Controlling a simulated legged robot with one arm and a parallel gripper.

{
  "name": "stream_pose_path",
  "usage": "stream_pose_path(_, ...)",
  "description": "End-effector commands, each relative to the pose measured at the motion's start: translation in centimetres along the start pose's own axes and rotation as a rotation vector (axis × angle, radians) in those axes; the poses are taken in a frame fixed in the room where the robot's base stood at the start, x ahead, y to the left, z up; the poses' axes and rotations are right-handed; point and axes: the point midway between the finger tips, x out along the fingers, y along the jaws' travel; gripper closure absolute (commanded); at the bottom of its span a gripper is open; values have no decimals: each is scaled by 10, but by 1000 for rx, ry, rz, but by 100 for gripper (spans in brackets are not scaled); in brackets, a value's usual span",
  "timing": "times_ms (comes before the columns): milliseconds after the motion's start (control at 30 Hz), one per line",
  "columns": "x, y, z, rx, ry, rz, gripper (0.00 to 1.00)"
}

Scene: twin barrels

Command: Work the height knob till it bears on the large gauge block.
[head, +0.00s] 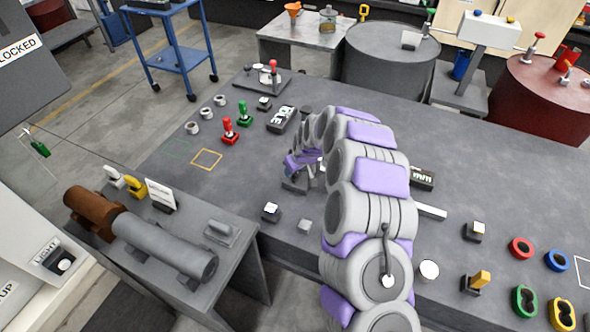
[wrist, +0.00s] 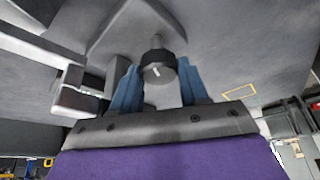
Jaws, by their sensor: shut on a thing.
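In the wrist view, the two blue fingers of my gripper (wrist: 157,84) stand on either side of a dark round knob (wrist: 157,68) with a white mark on its face. My gripper is shut on this knob. The knob sits on a short stem below a grey part of the fixture (wrist: 150,22). In the head view, my arm hides the knob and most of the gripper beside a small grey base (head: 295,186). I cannot tell for certain which piece is the large gauge block.
A pale angled piece (wrist: 75,102) is close left of my gripper in the wrist view. In the head view, red (head: 229,129) and green (head: 243,116) handled pieces stand left on the dark bench. A yellow outlined square (head: 207,159) is empty. A white bar (head: 431,212) lies right of my arm.

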Motion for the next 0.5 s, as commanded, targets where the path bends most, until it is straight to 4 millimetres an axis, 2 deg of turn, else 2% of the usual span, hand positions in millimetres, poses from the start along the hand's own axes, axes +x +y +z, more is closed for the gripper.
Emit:
stream_pose_path(33, 0, 0, -1, 0, 2, 1, 53)
stream_pose_path(267, 0, 0, 0, 1, 1, 0, 31)
stream_pose_path(500, 0, 1, 0, 2, 1, 0, 30)
